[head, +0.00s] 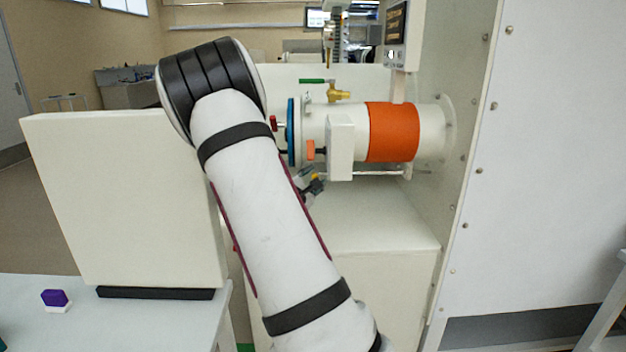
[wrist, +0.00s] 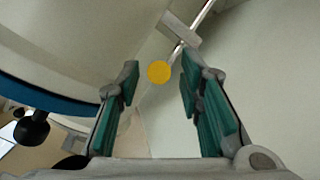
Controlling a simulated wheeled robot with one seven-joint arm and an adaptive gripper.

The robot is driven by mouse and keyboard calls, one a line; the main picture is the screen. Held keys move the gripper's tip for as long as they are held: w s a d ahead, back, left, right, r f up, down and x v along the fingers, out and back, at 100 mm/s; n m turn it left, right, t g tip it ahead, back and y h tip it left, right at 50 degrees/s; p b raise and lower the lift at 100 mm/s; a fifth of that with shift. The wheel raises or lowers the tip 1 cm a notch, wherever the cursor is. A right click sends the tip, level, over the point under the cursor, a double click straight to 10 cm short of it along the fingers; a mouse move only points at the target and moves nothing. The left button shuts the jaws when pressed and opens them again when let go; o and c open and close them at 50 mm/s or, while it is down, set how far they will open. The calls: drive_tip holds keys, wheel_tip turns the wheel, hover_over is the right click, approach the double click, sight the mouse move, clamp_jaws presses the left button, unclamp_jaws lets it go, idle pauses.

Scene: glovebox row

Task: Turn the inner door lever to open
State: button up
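A yellow round knob (wrist: 159,71) shows between my fingertips in the wrist view, with a thin metal rod (wrist: 202,20) running up and right behind it. In the head view the rod (head: 372,173) runs along under the white cylinder (head: 318,118). The knob looks like the end of the inner door lever, but I cannot be sure. My gripper (wrist: 160,82) is open around the line of the knob, with clear gaps to both teal pads. How far the knob lies beyond the tips is unclear. In the head view my gripper (head: 313,184) is partly hidden behind my arm.
The cylinder has a blue ring door (head: 291,132) on its left end, a red knob (head: 273,123), an orange handle (head: 312,150) and an orange band (head: 393,132). A green-handled brass valve (head: 338,93) stands on top. A wall panel (head: 545,170) closes the right side.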

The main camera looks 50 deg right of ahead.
drive_tip(key=shift+d, duration=0.15)
clamp_jaws()
drive_tip(key=shift+d+r+y+p, duration=0.1)
drive_tip(key=shift+r+y+p, duration=0.3)
drive_tip(key=shift+p, duration=0.55)
drive_tip(key=shift+w+r+n+g+p, duration=0.1)
drive_tip(key=shift+r+n+g+p, duration=0.15)
drive_tip(key=shift+p, duration=0.35)
drive_tip(key=shift+f, duration=0.1)
unclamp_jaws()
